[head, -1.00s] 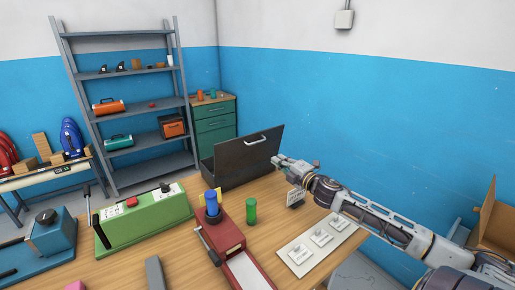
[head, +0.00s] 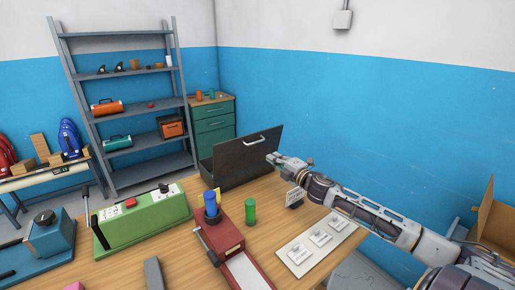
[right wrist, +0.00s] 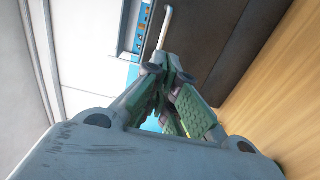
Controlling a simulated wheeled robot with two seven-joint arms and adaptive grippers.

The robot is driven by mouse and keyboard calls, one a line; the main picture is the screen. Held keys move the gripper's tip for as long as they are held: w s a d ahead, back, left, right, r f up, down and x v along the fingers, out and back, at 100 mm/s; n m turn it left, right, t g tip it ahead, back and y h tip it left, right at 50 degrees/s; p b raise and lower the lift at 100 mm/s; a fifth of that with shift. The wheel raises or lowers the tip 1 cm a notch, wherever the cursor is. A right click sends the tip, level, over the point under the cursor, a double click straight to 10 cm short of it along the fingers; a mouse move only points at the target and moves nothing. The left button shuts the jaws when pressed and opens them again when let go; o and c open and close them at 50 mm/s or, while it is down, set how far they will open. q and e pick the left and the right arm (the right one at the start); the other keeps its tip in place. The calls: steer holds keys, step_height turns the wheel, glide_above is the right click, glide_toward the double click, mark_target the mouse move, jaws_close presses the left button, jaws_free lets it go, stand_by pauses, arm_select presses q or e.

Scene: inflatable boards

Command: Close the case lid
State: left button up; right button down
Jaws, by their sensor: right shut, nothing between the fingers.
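The dark case (head: 222,180) stands at the back of the wooden table. Its lid (head: 245,158) is raised, with a light handle (head: 262,139) near its upper edge. My right gripper (head: 271,158) is in front of the lid's right part, low beside its lower right edge, and its fingers are shut and empty. In the right wrist view, the shut fingers (right wrist: 172,68) point toward the dark lid (right wrist: 205,35) and the pale handle (right wrist: 165,27). Whether they touch the lid I cannot tell. My left gripper is not in view.
A green cylinder (head: 250,212), a red vise-like device (head: 228,235) with a blue cylinder (head: 211,203), and a green machine (head: 142,217) stand nearer on the table. A grey shelf (head: 130,110) stands behind.

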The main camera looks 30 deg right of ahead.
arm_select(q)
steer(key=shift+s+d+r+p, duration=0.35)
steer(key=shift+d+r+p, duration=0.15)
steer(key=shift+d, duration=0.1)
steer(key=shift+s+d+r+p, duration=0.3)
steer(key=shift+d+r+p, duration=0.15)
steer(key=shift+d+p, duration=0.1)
arm_select(e)
steer(key=w, duration=1.1)
steer(key=shift+w+a, duration=0.3)
steer(key=shift+a, duration=0.15)
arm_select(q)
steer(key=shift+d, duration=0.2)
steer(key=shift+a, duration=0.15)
arm_select(e)
steer(key=shift+w+r, duration=0.1)
steer(key=shift+r, duration=0.05)
